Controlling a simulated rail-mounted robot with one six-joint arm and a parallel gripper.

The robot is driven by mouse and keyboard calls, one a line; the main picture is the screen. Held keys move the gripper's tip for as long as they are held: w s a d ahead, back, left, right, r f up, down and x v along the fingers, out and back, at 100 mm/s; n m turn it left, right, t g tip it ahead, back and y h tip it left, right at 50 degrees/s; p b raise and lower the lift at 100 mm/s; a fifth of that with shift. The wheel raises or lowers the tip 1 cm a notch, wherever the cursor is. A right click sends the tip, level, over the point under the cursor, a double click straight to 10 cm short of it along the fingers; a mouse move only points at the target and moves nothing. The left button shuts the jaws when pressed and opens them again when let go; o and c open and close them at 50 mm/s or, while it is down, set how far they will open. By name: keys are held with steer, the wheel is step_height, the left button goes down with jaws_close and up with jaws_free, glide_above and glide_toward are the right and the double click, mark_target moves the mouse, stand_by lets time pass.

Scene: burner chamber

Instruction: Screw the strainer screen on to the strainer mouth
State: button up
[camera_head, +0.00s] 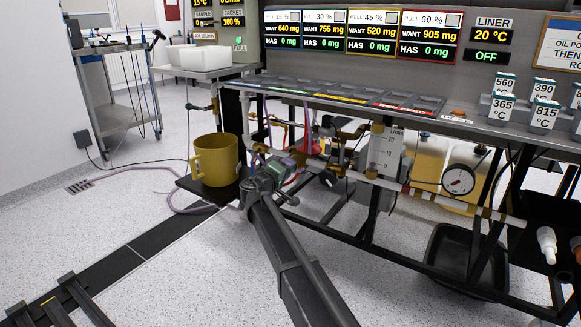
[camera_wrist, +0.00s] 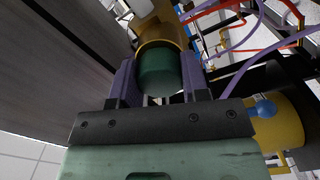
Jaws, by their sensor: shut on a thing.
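A dark green round cap (camera_wrist: 160,72), apparently the end of the strainer screen, sits between the two purple fingers of my gripper (camera_wrist: 158,82) in the wrist view. My gripper is shut on it. A brass, ring-like fitting (camera_wrist: 157,45), apparently the strainer mouth, lies directly beyond the cap and in line with it. I cannot tell whether threads are engaged; any mesh is hidden. In the head view, my gripper (camera_head: 277,165) is at the brass pipework (camera_head: 259,149) under the bench's left end. There my wrist hides the cap.
A yellow mug-like vessel (camera_head: 214,160) stands on a dark plate left of my gripper. A pipe run with a round gauge (camera_head: 458,180) extends right. Purple and red hoses (camera_wrist: 212,18) pass close to my gripper in the wrist view. The floor at front left is mostly clear.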

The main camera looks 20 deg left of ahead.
jaws_close()
steer(key=m, duration=0.7)
steer(key=o, duration=1.2)
jaws_free()
steer(key=v, duration=0.3)
steer(key=shift+s+a, duration=0.1)
steer(key=shift+s, duration=0.1)
